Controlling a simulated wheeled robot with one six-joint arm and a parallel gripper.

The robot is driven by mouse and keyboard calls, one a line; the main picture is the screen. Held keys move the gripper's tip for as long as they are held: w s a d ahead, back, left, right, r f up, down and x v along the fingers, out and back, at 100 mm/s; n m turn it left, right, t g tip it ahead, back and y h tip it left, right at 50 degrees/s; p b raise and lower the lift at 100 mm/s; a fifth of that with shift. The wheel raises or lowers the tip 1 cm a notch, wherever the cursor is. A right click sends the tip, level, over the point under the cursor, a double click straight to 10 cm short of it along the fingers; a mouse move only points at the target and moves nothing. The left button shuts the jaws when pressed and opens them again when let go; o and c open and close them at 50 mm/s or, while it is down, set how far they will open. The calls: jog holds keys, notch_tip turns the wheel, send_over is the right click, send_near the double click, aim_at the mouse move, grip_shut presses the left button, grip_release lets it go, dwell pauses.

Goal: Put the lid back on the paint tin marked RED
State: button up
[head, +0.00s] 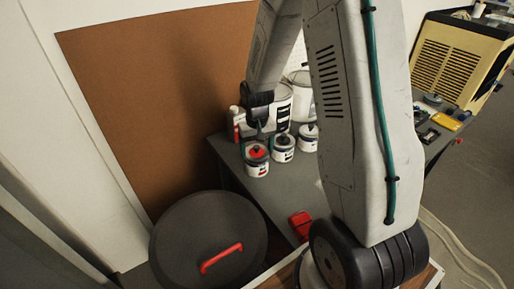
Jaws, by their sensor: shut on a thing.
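Several small white paint tins stand on a grey table; the leftmost tin (257,169) has red on its label. The label text is too small to read. A red lid (256,154) with a dark middle is at this tin's mouth; whether it is seated or just above the rim I cannot tell. My gripper (258,141) points down directly above the lid and is shut on its dark middle part. The fingertips are small and dark here. The middle tin (283,153) and right tin (308,140) have dark knobs on top.
Larger white containers (276,105) and a red-and-white bottle (236,123) stand close behind the tins. A red object (300,222) lies on the table (231,157) nearer me. A round dark lid (205,249) with a red handle is at lower left. My arm hides the table's middle.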

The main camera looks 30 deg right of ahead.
jog(key=shift+f, duration=0.15)
dwell(0.5)
jog(key=o, duration=1)
jog(key=shift+c, duration=0.2)
jog(key=shift+r, duration=3.5)
grip_shut()
